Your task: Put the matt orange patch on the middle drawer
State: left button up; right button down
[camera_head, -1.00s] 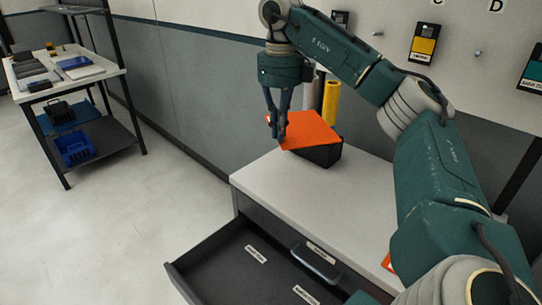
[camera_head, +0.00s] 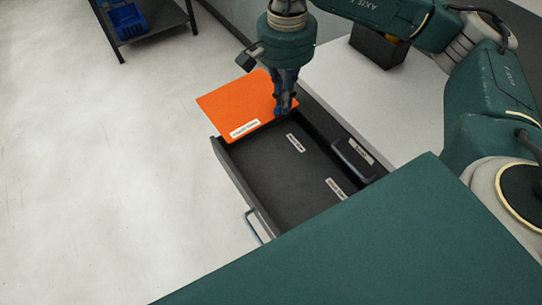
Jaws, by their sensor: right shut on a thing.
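The orange patch (camera_head: 236,100) is a flat sheet with a small white label along its lower edge, too small to read surely. My right gripper (camera_head: 285,108) points down and is shut on the patch's right edge. The patch hangs out over the far left corner of an open dark drawer (camera_head: 265,168), seemingly above its rim; the exact height cannot be told. White labels lie on the drawer's floor. Which drawer of the cabinet this is cannot be told; its front face is mostly turned away. My left gripper is not in view.
The drawer's handle (camera_head: 253,228) sticks out at the lower left. A dark box (camera_head: 378,46) stands on the pale cabinet top (camera_head: 390,100). A blue bin (camera_head: 127,20) is on a shelf; the left floor is clear.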

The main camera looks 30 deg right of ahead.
jog(key=s+a+f+n, duration=0.3)
jog(key=s+a+n, duration=0.1)
jog(key=n, duration=0.1)
jog(key=m+b, duration=0.3)
jog(key=m, duration=2)
send_over(261, 179)
notch_tip(261, 179, down, 8)
jog(key=shift+m, duration=0.3)
notch_tip(261, 179, down, 15)
jog(key=shift+r+p, duration=0.1)
jog(key=shift+p, duration=0.45)
notch_tip(261, 179, down, 5)
jog(key=shift+f, duration=0.2)
jog(key=shift+w, duration=0.1)
